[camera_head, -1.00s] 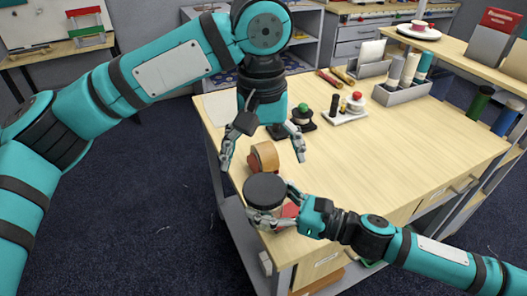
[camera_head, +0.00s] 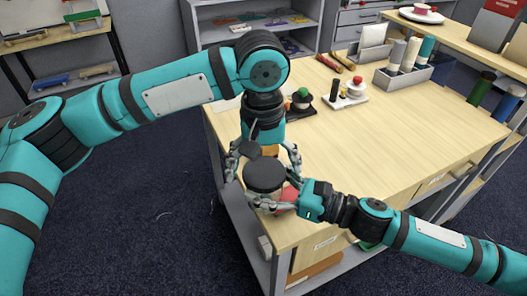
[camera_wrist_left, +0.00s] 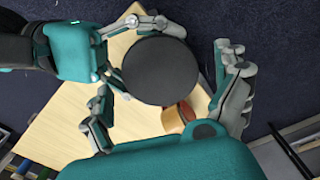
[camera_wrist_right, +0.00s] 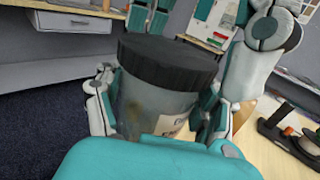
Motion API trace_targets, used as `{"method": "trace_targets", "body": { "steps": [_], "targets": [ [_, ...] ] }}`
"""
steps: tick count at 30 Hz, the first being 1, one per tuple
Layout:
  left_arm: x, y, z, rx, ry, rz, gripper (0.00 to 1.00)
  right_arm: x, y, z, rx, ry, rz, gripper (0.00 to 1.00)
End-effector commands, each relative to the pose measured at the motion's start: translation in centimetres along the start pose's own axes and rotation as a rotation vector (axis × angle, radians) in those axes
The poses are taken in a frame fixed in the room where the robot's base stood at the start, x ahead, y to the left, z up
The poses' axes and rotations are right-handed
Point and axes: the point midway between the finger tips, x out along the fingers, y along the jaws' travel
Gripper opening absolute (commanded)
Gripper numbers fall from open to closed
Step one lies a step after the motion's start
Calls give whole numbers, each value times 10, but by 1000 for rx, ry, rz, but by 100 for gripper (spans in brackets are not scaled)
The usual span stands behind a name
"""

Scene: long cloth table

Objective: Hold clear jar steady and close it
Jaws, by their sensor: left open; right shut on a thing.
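The clear jar (camera_head: 264,197) stands upright with a dark round lid (camera_head: 264,174) on its mouth. In the right wrist view the jar body (camera_wrist_right: 150,107) is see-through with a label, and the lid (camera_wrist_right: 170,62) sits over its top; I cannot tell how tight it is. My right gripper (camera_head: 272,206) is shut on the jar's body, below the lid. My left gripper (camera_head: 265,163) points down, open, its fingers spread on either side behind the lid. In the left wrist view the lid (camera_wrist_left: 157,70) lies between the open fingers, apparently not touched.
A tan roll (camera_wrist_left: 178,118) stands on the table just behind the jar, mostly hidden in the head view. A red thing (camera_head: 291,194) is beside the jar. Spools (camera_head: 301,99), a small tray (camera_head: 346,96) and a grey holder (camera_head: 402,80) stand farther back. The table's right side (camera_head: 400,140) is clear.

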Motion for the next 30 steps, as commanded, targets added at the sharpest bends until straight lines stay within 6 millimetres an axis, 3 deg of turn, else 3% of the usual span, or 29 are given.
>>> {"method": "trace_targets", "body": {
  "steps": [11,25,30],
  "targets": [
    [5,0,0,0,0,0,98,0,0,0,0,-1,0,0],
    [4,0,0,0,0,0,37,0,0,0,0,-1,0,0],
    [5,0,0,79,-2,0,37,0,0,0,0,-1,0,0]
  ]
}}
